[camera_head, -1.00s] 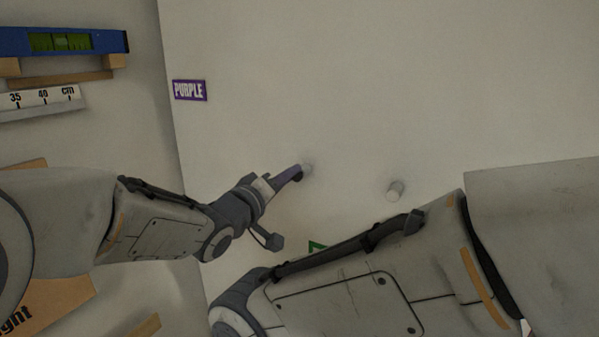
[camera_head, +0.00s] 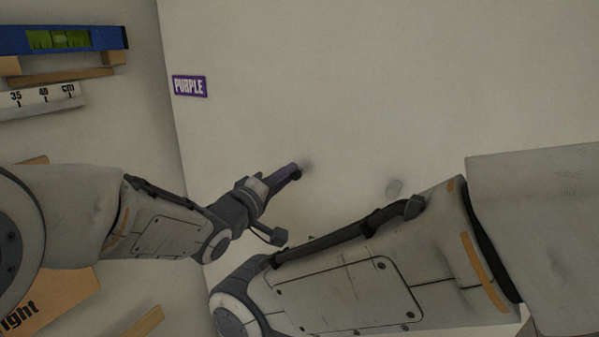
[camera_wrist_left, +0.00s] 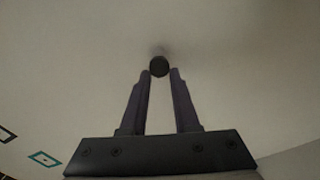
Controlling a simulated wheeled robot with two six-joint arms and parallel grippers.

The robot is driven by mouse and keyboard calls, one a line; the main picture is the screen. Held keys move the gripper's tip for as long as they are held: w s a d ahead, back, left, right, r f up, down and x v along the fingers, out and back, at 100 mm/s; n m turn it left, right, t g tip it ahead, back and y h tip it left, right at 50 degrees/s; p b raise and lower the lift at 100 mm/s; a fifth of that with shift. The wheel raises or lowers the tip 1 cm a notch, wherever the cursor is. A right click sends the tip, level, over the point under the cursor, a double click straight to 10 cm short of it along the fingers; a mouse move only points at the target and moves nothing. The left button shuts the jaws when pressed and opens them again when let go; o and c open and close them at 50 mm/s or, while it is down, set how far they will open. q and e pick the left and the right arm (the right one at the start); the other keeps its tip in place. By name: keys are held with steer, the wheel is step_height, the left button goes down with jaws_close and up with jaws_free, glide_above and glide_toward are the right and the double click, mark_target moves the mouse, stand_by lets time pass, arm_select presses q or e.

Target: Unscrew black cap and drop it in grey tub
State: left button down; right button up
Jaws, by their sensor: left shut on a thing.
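The black cap (camera_wrist_left: 159,66) is a small dark disc between the fingertips of my left gripper (camera_wrist_left: 160,73) in the left wrist view. The purple-grey fingers are shut on it, close to the pale wall. In the head view my left gripper (camera_head: 296,172) reaches in from the left, its tips beside a faint grey spot (camera_head: 307,164) on the wall. I cannot tell whether the cap is still joined to its mount. The grey tub is not in view. My right arm crosses the lower right, but its gripper is out of view.
A blue spirit level (camera_head: 62,40) and a ruler (camera_head: 42,98) are on the left wall. The upper wall is clear.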

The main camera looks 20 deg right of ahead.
arm_select(q)
steer(key=shift+s+a, duration=0.1)
steer(key=shift+b+v, duration=0.35)
steer(key=shift+v, duration=1.3)
steer(key=shift+s+a, duration=0.15)
steer(key=shift+a, duration=0.05)
steer(key=shift+v, duration=0.95)
